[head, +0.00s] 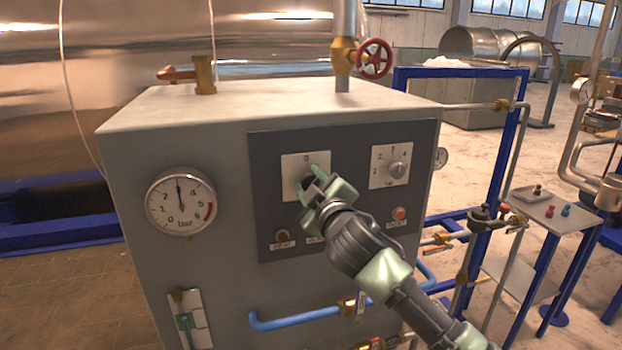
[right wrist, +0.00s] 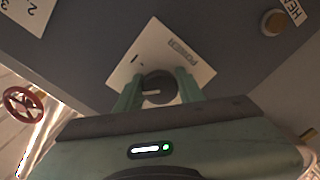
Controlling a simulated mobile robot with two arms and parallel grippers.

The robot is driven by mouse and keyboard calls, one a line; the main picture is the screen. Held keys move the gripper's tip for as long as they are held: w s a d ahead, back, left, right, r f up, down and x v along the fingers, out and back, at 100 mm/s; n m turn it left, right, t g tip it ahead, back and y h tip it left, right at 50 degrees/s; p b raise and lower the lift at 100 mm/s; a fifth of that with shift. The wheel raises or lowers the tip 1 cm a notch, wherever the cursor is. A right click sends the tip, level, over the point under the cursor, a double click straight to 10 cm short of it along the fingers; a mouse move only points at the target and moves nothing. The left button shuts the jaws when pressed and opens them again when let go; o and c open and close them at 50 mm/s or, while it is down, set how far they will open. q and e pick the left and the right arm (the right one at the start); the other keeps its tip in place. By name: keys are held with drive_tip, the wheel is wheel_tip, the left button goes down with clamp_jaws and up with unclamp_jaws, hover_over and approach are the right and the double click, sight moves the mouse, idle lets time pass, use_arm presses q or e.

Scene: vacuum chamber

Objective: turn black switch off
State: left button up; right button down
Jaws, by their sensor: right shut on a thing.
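The black switch (right wrist: 158,88) is a round dark knob with a pale mark, on a white plate (right wrist: 192,62) labelled POWER. In the right wrist view the knob sits between the two fingers of my right gripper (right wrist: 158,95), which is shut on it. In the head view my right gripper (head: 314,182) reaches the left white plate (head: 291,162), which has a 0 at its top. There the gripper hides most of the switch. The knob's pale mark shows in the wrist view, pointing to the left of the picture. My left gripper is not in view.
The grey panel also holds a numbered selector knob (head: 397,170), an orange button (head: 399,213) and a dark button (head: 283,235). A pressure gauge (head: 180,202) is at the left. A red valve wheel (head: 375,58) stands on top; a blue pipe (head: 295,318) runs below.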

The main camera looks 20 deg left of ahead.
drive_tip(key=n+p, duration=0.2)
drive_tip(key=n, duration=0.3)
drive_tip(key=shift+r, duration=0.15)
drive_tip(key=shift+n+p, duration=0.45)
drive_tip(key=shift+n, duration=1.25)
drive_tip(key=c, duration=0.9)
unclamp_jaws()
drive_tip(key=shift+b+v, duration=1.3)
drive_tip(key=shift+v, duration=2.6)
